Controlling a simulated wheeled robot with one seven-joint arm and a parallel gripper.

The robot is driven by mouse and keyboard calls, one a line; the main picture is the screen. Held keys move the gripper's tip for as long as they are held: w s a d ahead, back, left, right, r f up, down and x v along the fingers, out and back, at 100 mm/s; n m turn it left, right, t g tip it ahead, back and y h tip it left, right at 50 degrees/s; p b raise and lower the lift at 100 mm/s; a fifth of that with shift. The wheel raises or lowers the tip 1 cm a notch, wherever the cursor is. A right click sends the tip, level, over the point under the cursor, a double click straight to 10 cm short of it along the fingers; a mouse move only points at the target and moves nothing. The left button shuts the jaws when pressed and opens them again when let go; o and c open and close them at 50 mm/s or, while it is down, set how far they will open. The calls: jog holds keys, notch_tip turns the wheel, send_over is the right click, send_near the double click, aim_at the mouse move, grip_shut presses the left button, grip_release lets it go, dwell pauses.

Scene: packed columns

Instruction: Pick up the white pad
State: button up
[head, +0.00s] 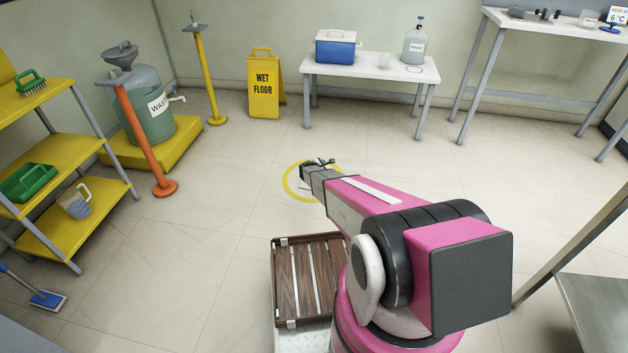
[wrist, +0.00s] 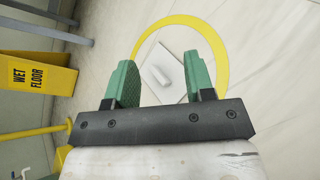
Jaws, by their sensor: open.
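The white pad (wrist: 163,76) lies on the floor inside a yellow ring. In the wrist view it is a pale square with a small raised white bar, seen between my fingers. My gripper (wrist: 158,62) is open and empty, with green fingers on either side of the pad in the picture. The gap between the fingers and the pad cannot be told exactly, but they look above it. In the head view my gripper (head: 318,163) is over the ring, and my arm hides most or all of the pad.
The yellow ring (head: 287,184) is on open floor. A yellow wet floor sign (head: 263,85) and a table (head: 375,66) stand behind. An orange post (head: 145,140), a yellow post (head: 207,75) and yellow shelves (head: 70,150) are at left. A slatted wooden crate (head: 308,280) is near my base.

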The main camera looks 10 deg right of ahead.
jog(key=w+a+f+n+t+y, duration=0.1)
jog(key=w+a+f+n, duration=0.1)
jog(key=f, duration=0.4)
jog(key=w+a+f+n+t+y, duration=0.1)
jog(key=w+a+f+n, duration=0.2)
jog(key=w+f+n, duration=0.1)
jog(key=w+a+f+n+t+y, duration=0.1)
jog(key=w+a+f+n, duration=0.1)
jog(key=f+n, duration=0.3)
jog(key=shift+w+a+f+t+y, duration=0.1)
jog(key=shift+w+f, duration=0.1)
jog(key=shift+f, duration=0.35)
jog(key=shift+w+a+f+t+y, duration=0.1)
jog(key=shift+w+a+f, duration=0.1)
jog(key=shift+f, duration=0.3)
jog(key=shift+w+a+f+t+y, duration=0.1)
jog(key=shift+w+f, duration=0.1)
jog(key=shift+f, duration=0.35)
jog(key=x, duration=0.4)
jog(key=shift+w+d+f, duration=0.1)
jog(key=shift+w, duration=0.05)
jog(key=shift+d+r+x, duration=0.1)
jog(key=shift+x, duration=1.45)
jog(key=shift+d+r+x, duration=0.1)
jog(key=shift+d+x, duration=0.05)
jog(key=shift+x, duration=1.35)
grip_shut()
